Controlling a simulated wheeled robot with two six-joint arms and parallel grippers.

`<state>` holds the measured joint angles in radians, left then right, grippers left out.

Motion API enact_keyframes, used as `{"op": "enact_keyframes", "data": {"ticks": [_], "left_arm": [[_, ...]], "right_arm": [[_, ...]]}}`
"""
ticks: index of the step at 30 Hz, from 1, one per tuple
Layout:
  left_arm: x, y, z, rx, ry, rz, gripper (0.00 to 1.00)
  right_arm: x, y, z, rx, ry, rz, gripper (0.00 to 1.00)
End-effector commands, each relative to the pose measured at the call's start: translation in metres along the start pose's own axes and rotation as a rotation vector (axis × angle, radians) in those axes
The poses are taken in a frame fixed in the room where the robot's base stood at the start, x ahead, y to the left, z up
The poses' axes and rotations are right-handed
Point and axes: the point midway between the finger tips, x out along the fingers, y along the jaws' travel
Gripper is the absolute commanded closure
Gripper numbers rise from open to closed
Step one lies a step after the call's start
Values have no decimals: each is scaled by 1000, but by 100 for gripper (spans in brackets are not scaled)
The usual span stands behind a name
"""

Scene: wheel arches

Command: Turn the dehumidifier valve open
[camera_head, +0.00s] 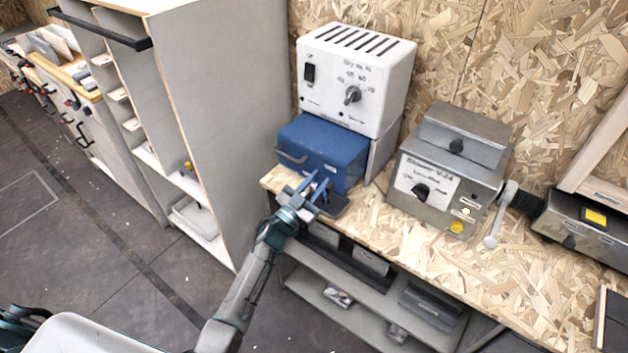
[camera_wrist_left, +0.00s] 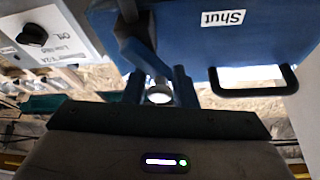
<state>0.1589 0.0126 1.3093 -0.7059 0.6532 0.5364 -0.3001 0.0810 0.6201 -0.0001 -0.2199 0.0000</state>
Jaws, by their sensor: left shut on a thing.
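The dehumidifier is a white unit (camera_head: 354,78) with a dial and top slots, above a blue box (camera_head: 322,148) with a handle at its front. The valve is mostly hidden by the gripper in the head view. My right gripper is not in view.
A grey metal box (camera_head: 448,165) with a dial stands to the right on the chipboard bench (camera_head: 400,235). A ribbed black hose (camera_head: 522,200) leads right from it. A tall grey cabinet (camera_head: 225,110) stands at left. Open dark floor (camera_head: 100,220) lies in front.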

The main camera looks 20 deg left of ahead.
Motion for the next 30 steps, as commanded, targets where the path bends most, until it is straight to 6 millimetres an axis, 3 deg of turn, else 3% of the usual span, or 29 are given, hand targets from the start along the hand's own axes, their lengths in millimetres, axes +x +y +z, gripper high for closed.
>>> {"op": "enact_keyframes", "data": {"ticks": [15,30], "left_arm": [[0,15,-3,391,-11,164,98],[0,21,-4,527,-9,221,98]], "right_arm": [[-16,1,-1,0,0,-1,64],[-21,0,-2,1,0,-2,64]]}}
